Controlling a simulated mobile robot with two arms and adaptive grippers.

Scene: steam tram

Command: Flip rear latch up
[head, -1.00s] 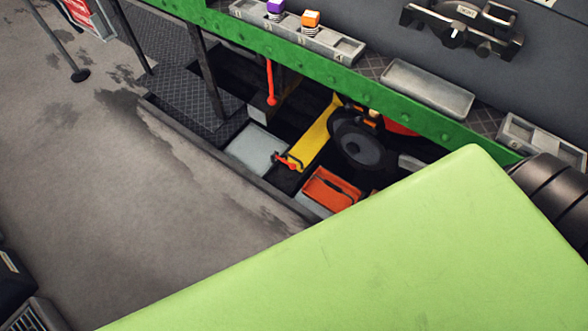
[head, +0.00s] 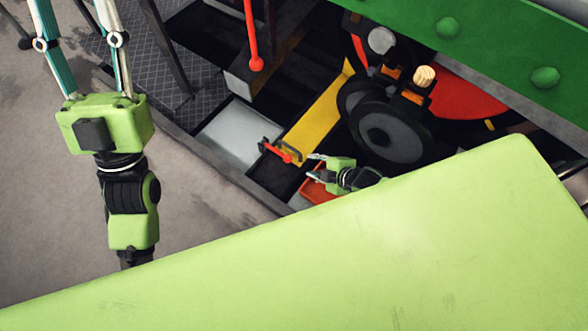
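A small red-handled latch (head: 277,151) with a dark bracket lies at the near end of a yellow beam in the pit. I cannot tell for sure that it is the rear latch. My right gripper (head: 313,166) is just right of it, over an orange box, pointing left. Its fingers are apart and nothing shows between them. My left gripper (head: 79,35) is at the upper left, far from the latch. Its two long fingers are spread, and their tips run out at the top edge.
The orange box (head: 318,192) sits under my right gripper. A red lever (head: 252,40) hangs above the pit. Dark round wheels (head: 385,134) stand behind my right gripper. A green riveted beam (head: 490,50) crosses the upper right. Grey floor (head: 205,225) is clear at left.

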